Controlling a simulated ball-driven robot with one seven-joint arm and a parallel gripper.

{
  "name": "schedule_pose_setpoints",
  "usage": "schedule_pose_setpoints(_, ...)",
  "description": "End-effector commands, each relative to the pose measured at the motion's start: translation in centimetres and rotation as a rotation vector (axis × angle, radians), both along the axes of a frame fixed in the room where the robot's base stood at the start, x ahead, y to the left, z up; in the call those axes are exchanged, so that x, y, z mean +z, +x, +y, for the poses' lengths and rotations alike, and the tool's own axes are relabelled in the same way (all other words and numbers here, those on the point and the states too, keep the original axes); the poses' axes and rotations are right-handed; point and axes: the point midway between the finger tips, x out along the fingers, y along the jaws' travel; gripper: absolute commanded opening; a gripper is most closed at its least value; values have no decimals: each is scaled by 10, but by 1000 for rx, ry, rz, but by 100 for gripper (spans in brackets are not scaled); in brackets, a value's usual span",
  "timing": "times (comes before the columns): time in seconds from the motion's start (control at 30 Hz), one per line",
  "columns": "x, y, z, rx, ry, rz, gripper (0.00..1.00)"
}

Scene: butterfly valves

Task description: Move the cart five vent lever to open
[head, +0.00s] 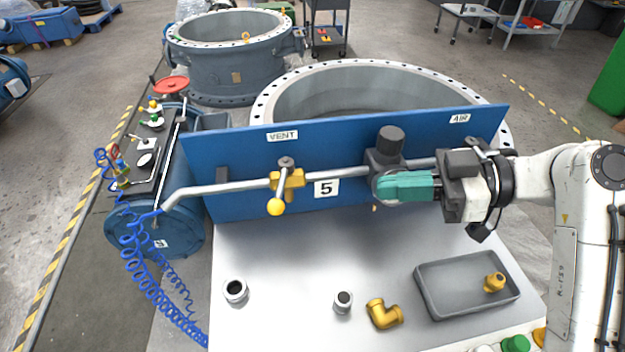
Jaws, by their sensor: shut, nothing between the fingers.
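The cart five blue panel (228,190) carries a VENT label (282,136), an AIR label (459,118) and a number 5 plate (326,188). Below the VENT label, a brass valve (291,180) sits on the grey pipe. Its vent lever (281,190) has a yellow ball knob (276,207) and points downward, slightly left, across the pipe. My gripper (378,187) has teal fingers and is shut and empty. It is to the right of the lever, clearly apart from it, in front of the dark regulator (388,158), partly hiding it. I cannot tell whether it touches the regulator.
The grey pipe (225,188) runs along the panel. On the cart top (270,265) are two grey fittings (235,290) (343,301), a brass elbow (384,314) and a grey tray (440,305) holding a brass piece (494,282). Blue coiled hoses (150,285) hang at left. The space before the lever is clear.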

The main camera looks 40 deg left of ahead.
Motion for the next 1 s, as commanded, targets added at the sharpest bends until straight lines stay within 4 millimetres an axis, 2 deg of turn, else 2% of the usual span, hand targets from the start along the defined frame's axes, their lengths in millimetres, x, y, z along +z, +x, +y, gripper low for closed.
schedule_pose_setpoints(0.13, 9, -1, -7, 38, 41, -13, 0)
schedule_pose_setpoints(0.27, 8, -7, 2, 43, 45, -11, 0)
schedule_pose_setpoints(0.8, -10, -61, 83, 41, 43, -10, 0)
schedule_pose_setpoints(1.0, -15, -73, 101, 40, 43, -10, 0)
